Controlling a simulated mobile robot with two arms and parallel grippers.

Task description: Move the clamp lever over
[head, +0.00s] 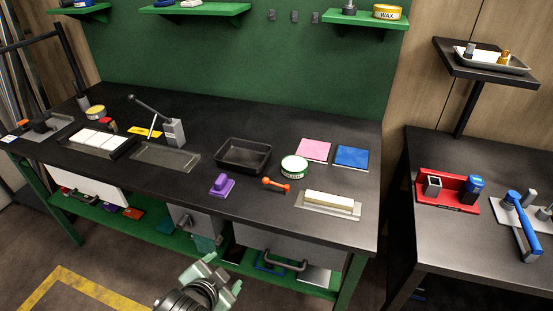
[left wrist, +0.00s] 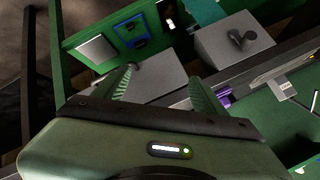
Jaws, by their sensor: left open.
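A lever with a dark handle (head: 148,105) slants up to the left from a grey block (head: 175,132) on a flat metal plate (head: 165,158) on the black workbench. A second lever-like part, a blue handle (head: 526,240), lies over a grey base on the right-hand table. I cannot tell for sure which is the clamp lever. My left gripper (head: 222,274) is open and empty, low in front of the bench and well away from both. Its spread fingers also show in the left wrist view (left wrist: 162,88), in front of grey drawer fronts. My right gripper is not in view.
The bench (head: 255,205) holds a black tray (head: 243,155), a green-rimmed tin (head: 294,167), a purple block-like item (head: 221,186) and an orange item (head: 276,185). Grey drawers (head: 195,222) and a green shelf (head: 150,236) sit under its front edge. Floor is clear at front left.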

